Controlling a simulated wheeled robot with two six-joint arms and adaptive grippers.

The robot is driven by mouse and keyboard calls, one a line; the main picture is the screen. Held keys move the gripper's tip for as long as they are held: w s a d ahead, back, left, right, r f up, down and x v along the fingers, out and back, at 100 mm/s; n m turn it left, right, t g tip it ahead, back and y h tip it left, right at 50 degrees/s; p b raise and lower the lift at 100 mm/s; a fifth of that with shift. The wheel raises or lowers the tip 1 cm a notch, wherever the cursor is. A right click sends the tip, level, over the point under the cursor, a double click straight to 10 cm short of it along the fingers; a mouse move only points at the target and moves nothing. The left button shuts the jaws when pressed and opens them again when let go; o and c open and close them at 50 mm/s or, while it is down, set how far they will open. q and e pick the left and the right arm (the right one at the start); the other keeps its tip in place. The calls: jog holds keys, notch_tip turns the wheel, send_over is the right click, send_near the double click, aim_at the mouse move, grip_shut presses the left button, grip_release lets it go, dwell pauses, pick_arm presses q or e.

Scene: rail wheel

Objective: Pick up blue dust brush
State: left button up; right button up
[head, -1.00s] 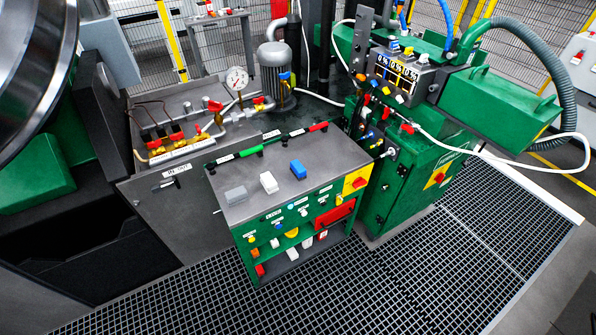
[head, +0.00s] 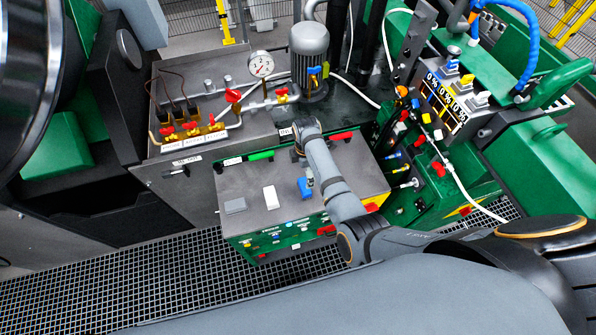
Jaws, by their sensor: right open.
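The blue dust brush (head: 304,188) lies on the grey top of the green cabinet, right of a white block and a grey block. My right arm reaches in from the lower right, and its wrist bends down over the cabinet top. My right gripper (head: 309,180) is open, small in the picture, right at the brush. I cannot tell whether its fingers touch the brush. My left gripper is not in view.
The white block (head: 270,197) and grey block (head: 235,205) lie to the left on the cabinet top (head: 250,180). Valves and a pressure gauge (head: 261,65) stand behind. A control box (head: 445,100) is to the right.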

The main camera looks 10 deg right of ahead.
aim_at(305, 188)
jog(key=shift+a, duration=0.1)
jog(key=shift+s+a, duration=0.1)
jog(key=shift+s, duration=0.05)
jog(key=shift+s+f, duration=0.2)
jog(key=shift+f, duration=0.3)
jog(key=shift+s+f, duration=0.2)
jog(key=shift+f, duration=0.3)
jog(key=f+b, duration=0.3)
jog(key=shift+w+f, duration=0.15)
jog(key=shift+w, duration=0.2)
jog(key=shift+f+b, duration=0.3)
jog(key=shift+b, duration=0.1)
jog(key=f+b, duration=0.1)
jog(key=b, duration=0.1)
jog(key=f+b, duration=0.1)
jog(key=f, duration=0.1)
jog(key=f+b, duration=0.1)
jog(key=b, duration=0.1)
jog(key=shift+s+d+f+b, duration=0.2)
jog(key=shift+s+f+b, duration=0.1)
jog(key=shift+s+f, duration=0.1)
jog(key=shift+r, duration=0.25)
jog(key=shift+s, duration=0.15)
jog(key=c, duration=1.3)
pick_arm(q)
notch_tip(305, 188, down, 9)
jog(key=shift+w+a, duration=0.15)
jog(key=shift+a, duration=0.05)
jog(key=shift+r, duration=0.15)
